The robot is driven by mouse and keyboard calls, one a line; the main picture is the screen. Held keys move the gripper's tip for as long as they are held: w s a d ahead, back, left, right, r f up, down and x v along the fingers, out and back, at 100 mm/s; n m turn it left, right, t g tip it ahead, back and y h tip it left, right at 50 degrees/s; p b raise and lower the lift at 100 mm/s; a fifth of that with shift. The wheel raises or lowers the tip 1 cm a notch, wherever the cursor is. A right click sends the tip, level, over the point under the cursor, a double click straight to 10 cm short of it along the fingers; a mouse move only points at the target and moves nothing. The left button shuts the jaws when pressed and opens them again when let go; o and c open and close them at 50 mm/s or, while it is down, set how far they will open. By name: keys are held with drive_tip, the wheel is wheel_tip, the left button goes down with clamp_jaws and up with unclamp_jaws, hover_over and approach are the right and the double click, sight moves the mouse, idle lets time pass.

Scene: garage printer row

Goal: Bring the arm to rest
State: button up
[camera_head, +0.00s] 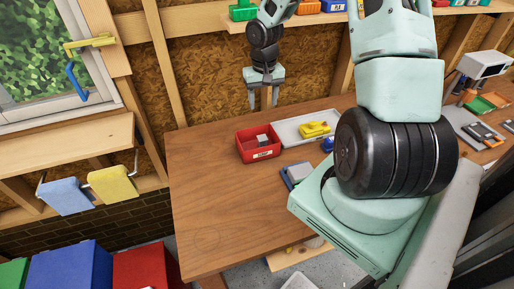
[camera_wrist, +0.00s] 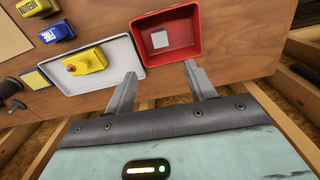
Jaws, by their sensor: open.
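My gripper (camera_head: 263,97) hangs from the arm in front of the back wall, with its fingers pointing down, above the far edge of the wooden workbench (camera_head: 205,190). Its two fingers also show in the wrist view (camera_wrist: 164,88), spread apart with nothing between them. The fingers appear above the bench, touching nothing that I can see. A red bin (camera_head: 258,152) with a pale block (camera_head: 262,140) in it stands on the bench below and in front of the gripper. The bin also shows in the wrist view (camera_wrist: 187,56), just beyond the right finger.
A light tray (camera_head: 290,131) with a yellow object (camera_head: 314,129) lies right of the bin. A blue item (camera_head: 327,144) and a grey-blue box (camera_head: 296,173) are nearby. A shelf (camera_head: 235,24) with small bins runs above the gripper. The bench's left part is clear.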

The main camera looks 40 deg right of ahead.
wheel_tip(320, 180, up, 3)
drive_tip(key=shift+r, duration=0.2)
drive_tip(key=shift+a, duration=0.1)
idle(0.4)
drive_tip(key=s+a+n+b, duration=0.2)
drive_tip(key=a+n+b, duration=0.1)
drive_tip(key=a, duration=0.8)
drive_tip(key=s+a+n+b, duration=0.3)
drive_tip(key=a, duration=0.8)
drive_tip(key=s+a+f+n+b, duration=0.2)
drive_tip(key=s+a+n+b, duration=0.3)
drive_tip(key=s+a, duration=0.8)
drive_tip(key=s+n, duration=0.2)
drive_tip(key=s, duration=0.2)
drive_tip(key=shift+s+a+y+b, duration=0.15)
drive_tip(key=shift+a+y+b, duration=0.15)
drive_tip(key=shift+a+b, duration=0.05)
